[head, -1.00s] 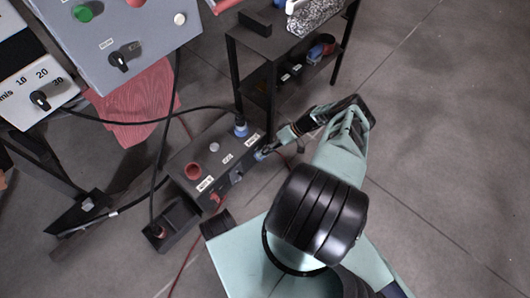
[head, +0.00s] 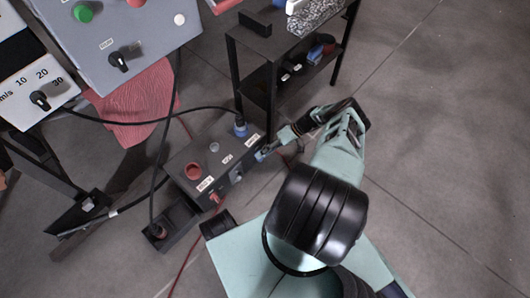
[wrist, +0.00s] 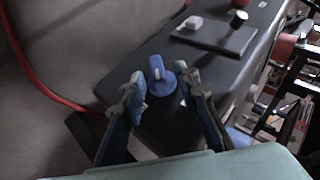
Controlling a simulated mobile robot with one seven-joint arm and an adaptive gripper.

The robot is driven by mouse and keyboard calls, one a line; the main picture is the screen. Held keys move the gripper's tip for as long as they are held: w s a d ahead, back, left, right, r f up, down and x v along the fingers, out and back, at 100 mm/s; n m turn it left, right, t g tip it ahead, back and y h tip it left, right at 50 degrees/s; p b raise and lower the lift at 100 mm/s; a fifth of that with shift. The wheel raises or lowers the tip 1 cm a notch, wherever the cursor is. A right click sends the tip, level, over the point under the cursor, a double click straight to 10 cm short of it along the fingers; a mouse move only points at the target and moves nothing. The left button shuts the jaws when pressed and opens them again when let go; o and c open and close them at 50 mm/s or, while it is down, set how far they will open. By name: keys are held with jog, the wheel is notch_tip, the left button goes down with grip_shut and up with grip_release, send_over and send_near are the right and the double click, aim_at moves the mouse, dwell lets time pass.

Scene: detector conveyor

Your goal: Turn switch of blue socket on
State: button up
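The socket box (head: 226,157) is a dark box on the floor with a blue plug (head: 240,128) on top at its right end. In the wrist view the blue switch (wrist: 159,74), a round base with a raised knob and a pale mark, sits on the box's side face (wrist: 185,90). My gripper (wrist: 160,88) is open, with one finger on each side of the switch. The fingers appear apart from the knob. In the head view my gripper (head: 263,154) is at the right end of the box and hides the switch.
A red socket (head: 193,171) and a red switch (head: 214,197) are at the box's left end. A black shelf (head: 270,45) stands behind it. Cables cross the floor, and a grey control panel (head: 150,30) is at upper left. The floor at right is clear.

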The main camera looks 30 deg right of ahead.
jog(key=shift+d, duration=0.1)
jog(key=v, duration=1.2)
